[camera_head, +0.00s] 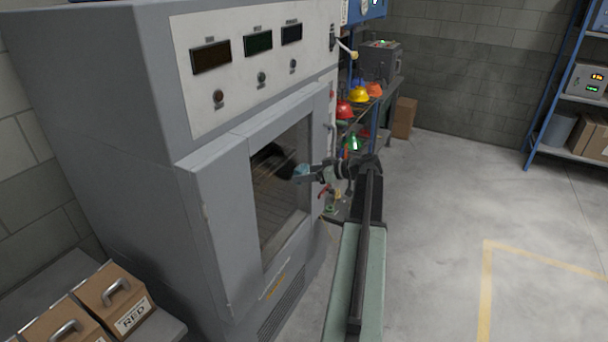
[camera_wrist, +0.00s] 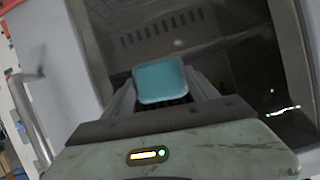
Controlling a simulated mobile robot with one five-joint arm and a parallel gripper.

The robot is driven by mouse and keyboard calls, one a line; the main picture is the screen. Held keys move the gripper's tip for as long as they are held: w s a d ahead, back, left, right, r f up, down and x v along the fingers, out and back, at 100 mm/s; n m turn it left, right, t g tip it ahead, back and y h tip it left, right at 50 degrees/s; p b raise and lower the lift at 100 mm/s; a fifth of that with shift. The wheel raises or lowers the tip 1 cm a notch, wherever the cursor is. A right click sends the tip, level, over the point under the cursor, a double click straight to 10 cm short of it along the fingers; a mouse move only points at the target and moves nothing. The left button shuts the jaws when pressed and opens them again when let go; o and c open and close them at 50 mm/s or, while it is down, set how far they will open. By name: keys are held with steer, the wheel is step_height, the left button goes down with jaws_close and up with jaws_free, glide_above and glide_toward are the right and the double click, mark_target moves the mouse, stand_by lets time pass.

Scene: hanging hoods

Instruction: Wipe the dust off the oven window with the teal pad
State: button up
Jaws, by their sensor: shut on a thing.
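The oven window (camera_head: 283,205) is a dark pane in the grey door. Much of it has a dull brownish look, with a darker, clearer patch at the upper left beside my gripper (camera_head: 306,174). In the wrist view the pad (camera_wrist: 161,80) sits between the two fingers, in front of the window (camera_wrist: 235,70). The pad's far face is hidden, so I cannot tell whether it touches the glass.
The oven's door handle (camera_wrist: 28,110) is at the left in the wrist view. A shelf with coloured helmets (camera_head: 358,95) stands behind my arm. Boxes, one marked RED (camera_head: 113,300), sit at lower left. The floor at right is clear.

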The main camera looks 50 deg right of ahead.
steer(key=shift+s+d, duration=0.2)
steer(key=shift+s, duration=0.65)
steer(key=shift+s+d, duration=0.2)
steer(key=shift+s, duration=0.65)
steer(key=shift+s+d, duration=0.2)
steer(key=shift+s, duration=0.65)
steer(key=shift+s+d, duration=0.2)
steer(key=shift+s, duration=0.55)
steer(key=shift+s+d, duration=0.2)
steer(key=shift+s, duration=0.5)
steer(key=shift+r, duration=0.1)
